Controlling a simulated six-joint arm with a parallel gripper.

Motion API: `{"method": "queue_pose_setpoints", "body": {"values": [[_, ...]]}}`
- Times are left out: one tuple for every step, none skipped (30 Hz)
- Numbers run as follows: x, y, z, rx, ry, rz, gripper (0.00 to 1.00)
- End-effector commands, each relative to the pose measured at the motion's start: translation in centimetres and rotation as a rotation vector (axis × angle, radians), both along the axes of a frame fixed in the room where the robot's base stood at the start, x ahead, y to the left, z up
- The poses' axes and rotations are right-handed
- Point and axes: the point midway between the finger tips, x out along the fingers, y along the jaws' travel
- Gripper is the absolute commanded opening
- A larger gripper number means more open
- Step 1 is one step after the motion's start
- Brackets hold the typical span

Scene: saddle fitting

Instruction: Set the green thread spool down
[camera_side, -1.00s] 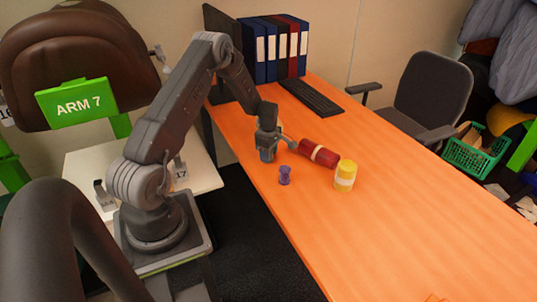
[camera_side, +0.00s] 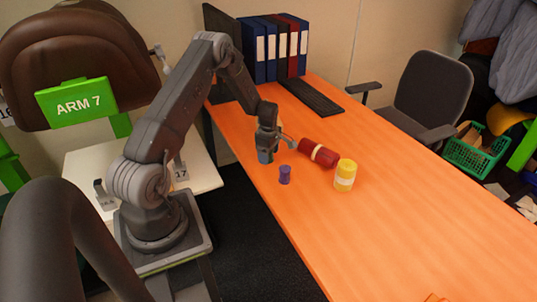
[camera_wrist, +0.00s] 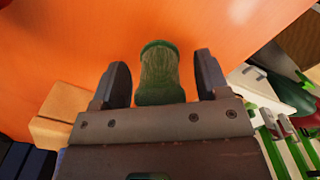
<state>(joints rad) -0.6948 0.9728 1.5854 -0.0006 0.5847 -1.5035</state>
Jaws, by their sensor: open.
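The green thread spool (camera_wrist: 160,72) shows in the wrist view, between the two fingers of my gripper (camera_wrist: 164,65). The fingers are apart, with a gap on each side of the spool. In the side view my gripper (camera_side: 266,150) is low over the left edge of the orange table (camera_side: 400,225). The spool is hard to make out from the fingers there. I cannot tell from these views whether its lower end touches the table.
A small purple spool (camera_side: 285,174) stands just in front of my gripper. A red cylinder with a pale band (camera_side: 318,153) lies to the right, beside a yellow cylinder (camera_side: 344,177). A keyboard (camera_side: 311,96) and binders (camera_side: 280,48) are behind.

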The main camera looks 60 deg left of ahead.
Motion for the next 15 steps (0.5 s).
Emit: {"method": "queue_pose_setpoints", "body": {"values": [[0.1, 0.0, 0.6, 0.002, -0.002, 0.0, 0.69], [0.1, 0.1, 1.0, 0.002, -0.003, 0.0, 0.69], [0.1, 0.1, 1.7, 0.002, -0.003, 0.0, 0.69], [0.1, 0.1, 2.2, 0.003, -0.004, 0.0, 0.69], [0.1, 0.1, 2.9, 0.004, -0.005, 0.0, 0.69], [0.1, 0.1, 3.7, 0.004, -0.005, 0.0, 0.69], [0.1, 0.1, 4.4, 0.004, -0.005, 0.0, 0.69], [0.1, 0.1, 5.1, 0.004, -0.006, 0.0, 0.69], [0.1, 0.1, 5.9, 0.003, -0.004, 0.0, 0.69], [0.1, 0.1, 6.6, 0.004, -0.005, 0.0, 0.69], [0.1, 0.1, 7.2, 0.003, -0.004, 0.0, 0.69], [0.1, 0.1, 8.0, 0.004, -0.005, 0.0, 0.69], [0.1, 0.0, 8.5, 0.003, -0.004, 0.0, 0.69], [0.1, 0.0, 9.0, 0.003, -0.004, 0.0, 0.69], [0.1, 0.0, 9.7, 0.003, -0.004, 0.0, 0.69]]}}
